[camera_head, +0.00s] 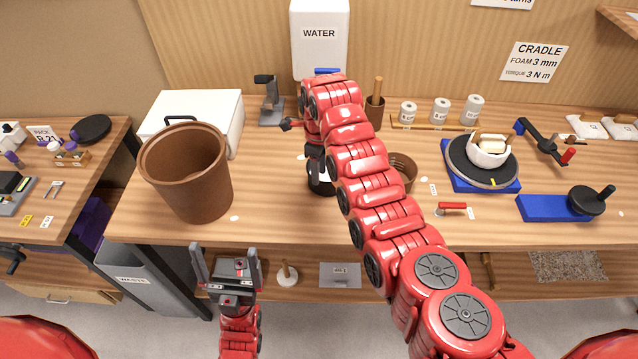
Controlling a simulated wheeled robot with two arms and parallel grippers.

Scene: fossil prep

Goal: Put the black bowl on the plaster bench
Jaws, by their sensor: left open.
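A round black dish-like thing (92,128) lies on the left bench (112,150). It is the closest match to a black bowl, but I cannot tell how deep it is. The wide middle bench (280,215) carries a brown bucket and a water tank; no label shows which bench is the plaster bench. My left gripper (226,262) is open and empty, in front of the middle bench's front edge and far from the black dish. My right arm reaches over the middle bench. Its gripper (318,165) is mostly hidden by my arm, beside a dark thing with a white patch.
The brown bucket (187,172) stands at the middle bench's left, before a white box (222,108). The water tank (319,45) is at the back. A waste bin (140,275) stands below.

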